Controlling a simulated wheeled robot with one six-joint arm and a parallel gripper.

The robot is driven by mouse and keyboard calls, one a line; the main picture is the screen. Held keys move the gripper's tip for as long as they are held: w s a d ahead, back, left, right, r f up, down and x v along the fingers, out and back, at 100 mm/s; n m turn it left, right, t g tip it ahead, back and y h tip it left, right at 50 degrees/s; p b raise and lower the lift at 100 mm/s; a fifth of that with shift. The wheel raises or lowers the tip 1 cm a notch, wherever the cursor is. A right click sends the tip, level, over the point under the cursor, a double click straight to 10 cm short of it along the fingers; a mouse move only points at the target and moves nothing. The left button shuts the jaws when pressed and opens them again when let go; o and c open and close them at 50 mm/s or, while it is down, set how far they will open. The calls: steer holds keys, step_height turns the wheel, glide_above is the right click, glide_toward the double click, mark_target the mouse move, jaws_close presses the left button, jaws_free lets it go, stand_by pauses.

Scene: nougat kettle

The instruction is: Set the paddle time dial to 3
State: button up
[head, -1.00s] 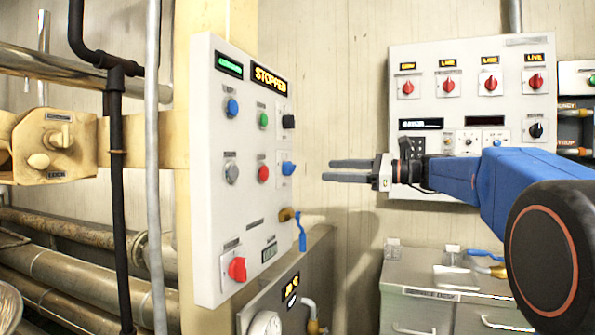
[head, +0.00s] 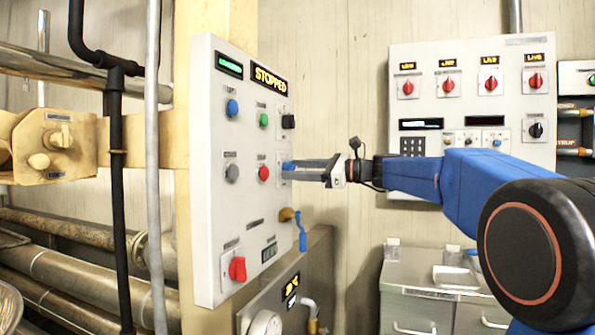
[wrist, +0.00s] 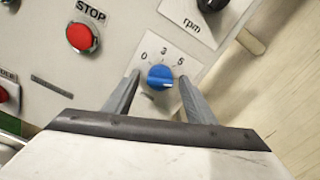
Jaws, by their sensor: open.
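The paddle time dial is a blue knob (wrist: 160,76) on a white plate marked 0, 3 and 5, seen in the wrist view. Which mark it points to is not clear. My gripper (wrist: 159,84) is open, with one finger on each side of the knob. Whether the fingers touch it cannot be told. In the head view my gripper (head: 288,169) reaches from the right to the light grey control panel (head: 205,200), and its fingers mostly cover the dial.
In the wrist view a red STOP button (wrist: 82,37) is left of the dial and a black rpm knob (wrist: 212,4) is above right. In the head view a blue-handled valve (head: 300,235) hangs just below my gripper. The panel display (head: 269,78) reads STOPPED.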

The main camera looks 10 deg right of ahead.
steer(key=c, duration=1)
steer(key=shift+c, duration=0.2)
steer(key=shift+n, duration=0.3)
steer(key=n, duration=1.2)
steer(key=shift+n, duration=2.5)
